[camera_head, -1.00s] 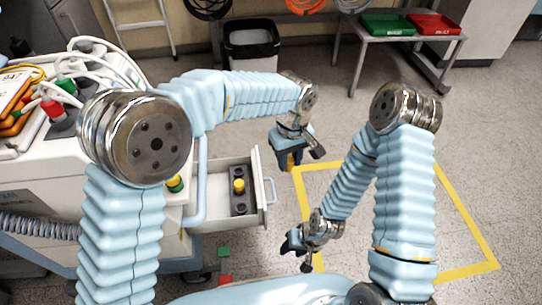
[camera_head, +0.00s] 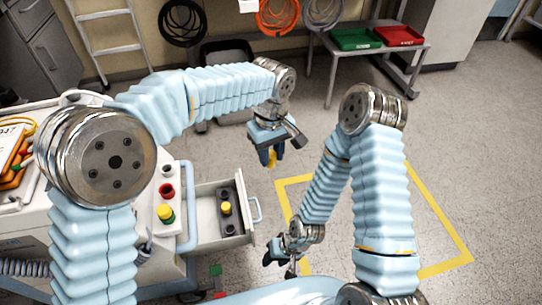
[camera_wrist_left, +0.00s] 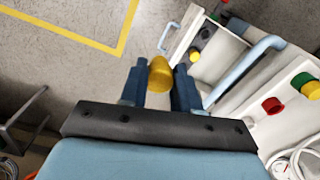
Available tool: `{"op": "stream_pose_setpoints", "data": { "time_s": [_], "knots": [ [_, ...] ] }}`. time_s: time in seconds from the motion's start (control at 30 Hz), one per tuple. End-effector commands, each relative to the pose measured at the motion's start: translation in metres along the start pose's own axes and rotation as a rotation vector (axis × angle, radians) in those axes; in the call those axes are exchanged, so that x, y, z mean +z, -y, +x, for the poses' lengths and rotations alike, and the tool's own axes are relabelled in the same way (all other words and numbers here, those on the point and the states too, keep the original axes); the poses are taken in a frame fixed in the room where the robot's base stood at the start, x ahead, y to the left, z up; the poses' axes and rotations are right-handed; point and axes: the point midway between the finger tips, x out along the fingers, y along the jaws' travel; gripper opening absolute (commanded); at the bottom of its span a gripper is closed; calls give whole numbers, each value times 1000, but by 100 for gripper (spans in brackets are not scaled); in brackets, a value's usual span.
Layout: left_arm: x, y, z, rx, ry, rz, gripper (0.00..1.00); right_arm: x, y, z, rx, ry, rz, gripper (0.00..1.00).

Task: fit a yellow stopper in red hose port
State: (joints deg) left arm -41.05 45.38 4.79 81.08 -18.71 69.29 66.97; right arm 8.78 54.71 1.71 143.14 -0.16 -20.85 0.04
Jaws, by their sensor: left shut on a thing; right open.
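My left gripper (camera_head: 268,148) is shut on a yellow stopper (camera_head: 271,158). It holds the stopper in the air beyond the drawer, above the floor; the held stopper (camera_wrist_left: 160,74) also shows between the fingers in the left wrist view. The red hose port (camera_head: 166,190) is on the pale side panel of the cart, left of the drawer, and in the left wrist view (camera_wrist_left: 272,105) it lies to the right of the gripper. Its opening shows no stopper. My right gripper (camera_head: 272,252) is open and empty, low over the floor.
Beside the red port, a yellow stopper (camera_head: 165,211) sits on a green port (camera_head: 167,222). The open drawer (camera_head: 248,222) holds a dark rack (camera_head: 227,222) with another yellow stopper (camera_head: 225,208). A blue handle bar (camera_head: 188,205) stands between panel and drawer.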

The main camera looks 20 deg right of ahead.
Motion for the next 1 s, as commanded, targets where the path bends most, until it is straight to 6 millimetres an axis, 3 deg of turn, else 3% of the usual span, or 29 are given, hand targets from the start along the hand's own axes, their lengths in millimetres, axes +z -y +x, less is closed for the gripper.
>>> {"op": "stream_pose_setpoints", "data": {
  "time_s": [0.03,0.37,1.0],
  "knots": [
    [0,0,-12,1,0,0,0,0,4,-9,0,0,-1,43],
    [0,0,-58,2,-1,0,0,0,15,-36,-3,3,-4,43],
    [-22,88,-48,2,-1,-2,0,0,4,-10,-1,1,-2,43]
  ]
}}
